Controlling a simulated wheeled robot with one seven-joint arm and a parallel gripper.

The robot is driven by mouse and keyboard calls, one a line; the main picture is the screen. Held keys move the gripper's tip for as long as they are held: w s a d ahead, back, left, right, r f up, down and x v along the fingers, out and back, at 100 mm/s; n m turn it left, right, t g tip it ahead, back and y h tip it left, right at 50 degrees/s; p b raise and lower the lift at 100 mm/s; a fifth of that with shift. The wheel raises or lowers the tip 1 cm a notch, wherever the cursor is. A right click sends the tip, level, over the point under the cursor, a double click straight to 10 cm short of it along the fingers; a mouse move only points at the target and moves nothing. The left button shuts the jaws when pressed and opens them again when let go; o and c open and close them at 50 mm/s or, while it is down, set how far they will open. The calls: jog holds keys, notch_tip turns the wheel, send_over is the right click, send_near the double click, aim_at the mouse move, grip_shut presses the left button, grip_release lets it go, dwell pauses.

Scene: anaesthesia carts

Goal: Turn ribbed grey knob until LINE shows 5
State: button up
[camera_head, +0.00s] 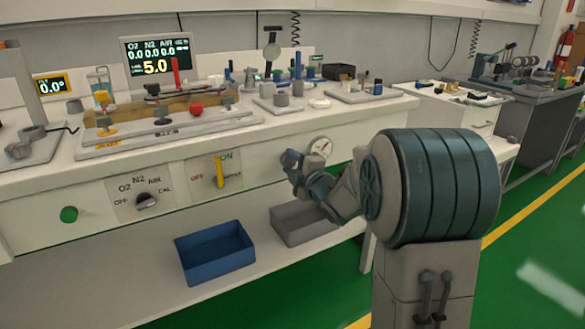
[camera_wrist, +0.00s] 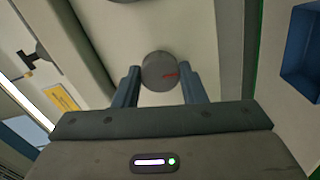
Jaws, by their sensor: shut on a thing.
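The grey knob (camera_wrist: 158,70) with a red mark on its face sits between the two fingers of my gripper in the wrist view. The fingers touch its sides, and my gripper (camera_head: 291,163) is shut on it at the front panel of the bench in the head view. The knob is hidden behind my gripper in the head view. The black display (camera_head: 157,56) on the bench shows a large yellow 5.0, with a small label beside it that is hard to read. Above it are O2, N2 and AIR, each at 0.0.
A yellow lever (camera_head: 219,171) and a selector knob (camera_head: 146,200) are to the left on the panel. A blue bin (camera_head: 215,252) and a grey bin (camera_head: 300,223) stand on the shelf below.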

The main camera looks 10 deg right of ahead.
jog(key=o, duration=1)
jog(key=p+v, duration=0.2)
jog(key=v, duration=1.2)
jog(key=shift+p, duration=0.3)
jog(key=shift+w+r, duration=0.1)
jog(key=shift+r, duration=0.05)
